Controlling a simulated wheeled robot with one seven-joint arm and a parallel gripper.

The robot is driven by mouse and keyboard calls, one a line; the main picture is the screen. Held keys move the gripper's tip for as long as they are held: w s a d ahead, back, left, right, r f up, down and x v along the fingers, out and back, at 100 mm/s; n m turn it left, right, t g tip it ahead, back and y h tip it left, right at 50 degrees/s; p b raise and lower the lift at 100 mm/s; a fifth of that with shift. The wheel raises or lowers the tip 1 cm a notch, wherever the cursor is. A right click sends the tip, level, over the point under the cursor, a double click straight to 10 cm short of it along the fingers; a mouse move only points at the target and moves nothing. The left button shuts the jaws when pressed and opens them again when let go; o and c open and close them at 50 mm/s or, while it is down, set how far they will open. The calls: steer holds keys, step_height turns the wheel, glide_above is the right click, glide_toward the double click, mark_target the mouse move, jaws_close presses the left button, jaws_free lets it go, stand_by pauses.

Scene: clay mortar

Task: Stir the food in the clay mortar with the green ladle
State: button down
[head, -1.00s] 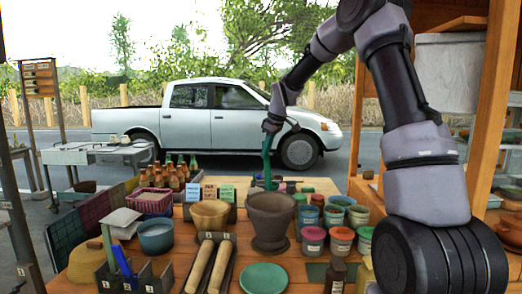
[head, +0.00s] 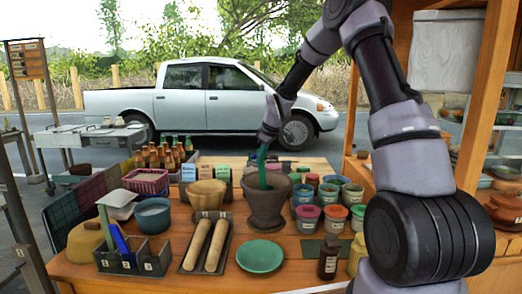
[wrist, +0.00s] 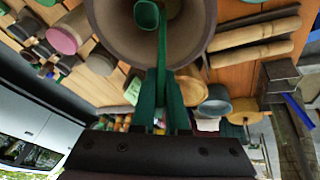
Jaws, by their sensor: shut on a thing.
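The clay mortar (head: 267,211) is a dark brown-grey pot standing upright on the wooden table. My gripper (head: 264,138) is above it, shut on the handle of the green ladle (head: 262,167). The ladle points down and its lower end is in the mortar's mouth. In the wrist view, the fingers of my gripper (wrist: 160,88) hold the ladle's handle (wrist: 161,50), and its round bowl (wrist: 147,14) shows inside the mortar's opening (wrist: 200,33). I cannot make out any food, and I cannot tell whether the bowl touches the mortar.
A tan bowl (head: 207,195) and a tray with two rolling pins (head: 217,246) stand left of the mortar. Several paint-like jars (head: 307,218) crowd its right side. A green plate (head: 260,256) lies in front. Bottles (head: 168,155) stand at the back left.

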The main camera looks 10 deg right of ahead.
mark_target(262, 175)
steer(key=shift+f, duration=3.75)
steer(key=shift+d, duration=0.1)
